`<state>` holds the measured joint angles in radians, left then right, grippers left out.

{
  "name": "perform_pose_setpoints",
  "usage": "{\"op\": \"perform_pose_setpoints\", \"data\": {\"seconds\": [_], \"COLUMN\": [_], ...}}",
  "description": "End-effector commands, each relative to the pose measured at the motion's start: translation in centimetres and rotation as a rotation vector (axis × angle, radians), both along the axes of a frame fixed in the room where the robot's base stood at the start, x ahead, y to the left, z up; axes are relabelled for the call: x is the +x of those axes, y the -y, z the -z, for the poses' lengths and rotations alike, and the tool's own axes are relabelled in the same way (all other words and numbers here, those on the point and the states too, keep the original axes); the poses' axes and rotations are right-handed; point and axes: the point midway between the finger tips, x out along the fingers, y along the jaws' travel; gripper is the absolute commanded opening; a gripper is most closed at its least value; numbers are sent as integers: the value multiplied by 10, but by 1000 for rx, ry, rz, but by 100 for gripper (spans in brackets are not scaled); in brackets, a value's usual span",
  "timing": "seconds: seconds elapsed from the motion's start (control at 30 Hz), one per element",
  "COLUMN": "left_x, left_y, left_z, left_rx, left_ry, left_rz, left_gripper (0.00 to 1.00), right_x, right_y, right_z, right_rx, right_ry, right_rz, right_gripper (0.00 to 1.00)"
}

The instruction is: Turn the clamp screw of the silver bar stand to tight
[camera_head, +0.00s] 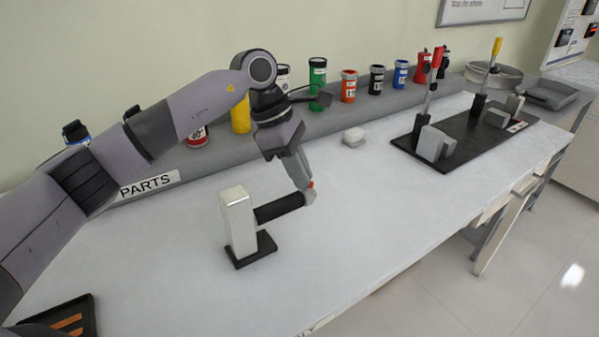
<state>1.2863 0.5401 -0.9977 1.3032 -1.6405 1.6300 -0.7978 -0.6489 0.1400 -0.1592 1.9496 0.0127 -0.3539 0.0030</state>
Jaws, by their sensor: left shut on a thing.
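The silver bar stand (238,222) is an upright silver block on a black base plate (252,250), standing on the light bench. A black cylinder (279,208), which looks like its clamp screw, sticks out sideways from the block to the right. My left gripper (308,193) reaches down from above and is shut on the outer end of this screw. A small orange-red spot shows at the fingertips. The fingers hide the screw's end, so I cannot tell how far it is turned. My right gripper is not in view.
A black board (463,133) with upright clamps stands at the back right. Several coloured containers line the rear ledge, including a green one (318,82). A dark tray (62,318) sits front left. The bench right of the stand is clear.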

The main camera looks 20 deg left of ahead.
Motion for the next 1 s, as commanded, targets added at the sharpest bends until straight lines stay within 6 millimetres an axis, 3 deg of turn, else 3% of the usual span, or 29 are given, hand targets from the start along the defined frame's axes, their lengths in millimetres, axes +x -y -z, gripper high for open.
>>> {"op": "perform_pose_setpoints", "data": {"seconds": [0.6, 1.0], "left_x": [6, 8], "left_y": [2, 2], "left_z": [-1, 0], "left_rx": [0, 1], "left_ry": [-1, 2], "left_rz": [548, 734], "left_gripper": [0, 0], "right_x": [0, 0], "right_y": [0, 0], "right_z": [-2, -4], "right_rx": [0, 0], "right_ry": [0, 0], "right_rz": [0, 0], "right_gripper": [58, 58]}}
